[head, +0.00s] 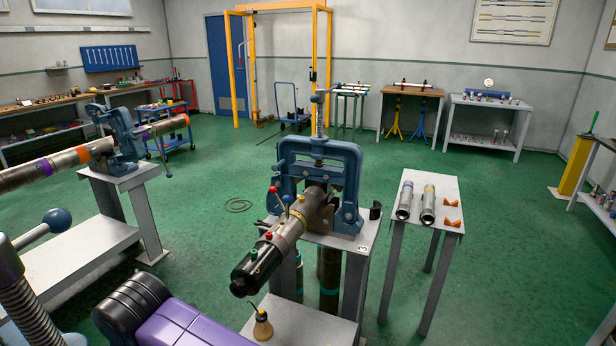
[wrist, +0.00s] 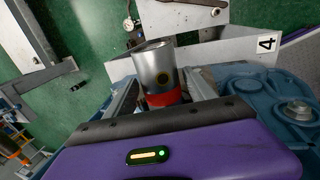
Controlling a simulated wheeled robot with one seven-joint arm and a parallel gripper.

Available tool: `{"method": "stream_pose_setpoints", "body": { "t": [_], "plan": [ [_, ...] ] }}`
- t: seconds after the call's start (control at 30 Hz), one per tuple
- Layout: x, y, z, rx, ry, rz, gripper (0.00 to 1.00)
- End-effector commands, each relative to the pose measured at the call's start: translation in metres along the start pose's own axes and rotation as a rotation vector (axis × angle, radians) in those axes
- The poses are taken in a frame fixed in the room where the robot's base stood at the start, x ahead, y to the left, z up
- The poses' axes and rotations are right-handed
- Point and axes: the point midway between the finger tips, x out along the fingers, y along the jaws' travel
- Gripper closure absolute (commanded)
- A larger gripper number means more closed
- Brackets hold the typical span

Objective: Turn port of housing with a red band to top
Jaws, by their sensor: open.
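In the wrist view, a short silver housing (wrist: 157,62) with a red band (wrist: 164,98) stands out from a blue vise (wrist: 262,92). A dark round port (wrist: 166,77) with a yellowish rim shows on the side facing the wrist camera. I cannot tell how far it is from the top. My gripper (wrist: 168,84) is open, its grey fingers on either side of the housing near the band. Contact is unclear. The gripper body hides the housing's lower end. My gripper and this housing are not seen in the head view.
A plate marked 4 (wrist: 265,45) is beside the blue vise. In the head view, another blue vise (head: 318,165) holds a dark pipe assembly (head: 268,255) with coloured knobs. A side table (head: 418,237) carries two silver cylinders. Green floor lies open behind.

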Motion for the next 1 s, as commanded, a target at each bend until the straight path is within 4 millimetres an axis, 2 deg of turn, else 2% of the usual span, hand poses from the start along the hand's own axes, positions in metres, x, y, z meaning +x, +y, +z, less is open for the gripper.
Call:
{"method": "stream_pose_setpoints", "body": {
  "t": [0.13, 0.4, 0.43, 0.47, 1.0],
  "plan": [
    [-0.0002, 0.0, -0.0001, 0.0, 0.0, 0.0, 0.38],
    [-0.0002, 0.0, -0.0002, 0.0, 0.0, 0.0, 0.91],
    [-0.0019, 0.0013, -0.0002, 0.0, 0.001, 0.004, 0.91],
    [-0.0021, 0.0015, -0.0002, 0.0, 0.001, 0.003, 0.98],
    [-0.0006, 0.0049, -0.0004, 0.0, -0.001, -0.155, 0.98]
  ]
}}
